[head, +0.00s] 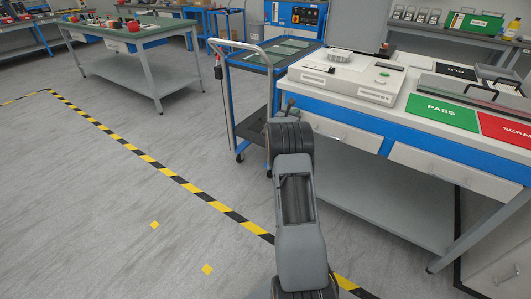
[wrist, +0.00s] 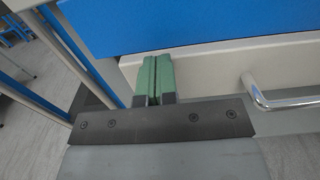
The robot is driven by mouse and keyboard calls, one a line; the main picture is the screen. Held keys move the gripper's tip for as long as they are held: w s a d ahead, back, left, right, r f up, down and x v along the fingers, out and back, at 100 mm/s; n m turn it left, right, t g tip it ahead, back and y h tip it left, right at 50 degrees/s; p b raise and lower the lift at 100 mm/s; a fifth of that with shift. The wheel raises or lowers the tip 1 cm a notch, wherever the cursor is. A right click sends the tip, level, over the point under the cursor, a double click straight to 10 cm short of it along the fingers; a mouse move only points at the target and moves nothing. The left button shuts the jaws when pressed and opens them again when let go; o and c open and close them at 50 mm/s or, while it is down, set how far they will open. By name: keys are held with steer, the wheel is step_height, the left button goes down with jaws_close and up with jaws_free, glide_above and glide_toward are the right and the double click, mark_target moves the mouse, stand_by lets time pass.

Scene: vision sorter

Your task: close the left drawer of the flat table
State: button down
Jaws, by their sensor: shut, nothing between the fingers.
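The flat table (head: 400,135) has a white top and a blue front band, with two pale drawers below. The left drawer (head: 342,131) is partly behind my arm in the head view. In the wrist view the left drawer (wrist: 215,68) shows its pale front and metal handle (wrist: 285,98) under the blue band; it seems to stand out a little. My gripper (wrist: 155,72) is shut and empty, its green fingers side by side at the drawer front's left end, left of the handle. I cannot tell whether they touch it. My wrist hides the fingers in the head view.
The right drawer (head: 455,171) is beside the left one. A blue trolley (head: 250,95) stands close on the left. A green PASS mat (head: 442,111) and a red SCRAP mat (head: 508,131) lie on the table. The floor to the left is clear, with yellow-black tape (head: 185,184).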

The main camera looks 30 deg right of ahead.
steer(key=shift+d+r, duration=0.15)
steer(key=shift+d, duration=0.1)
steer(key=shift+s+d+r, duration=0.1)
steer(key=shift+d, duration=0.05)
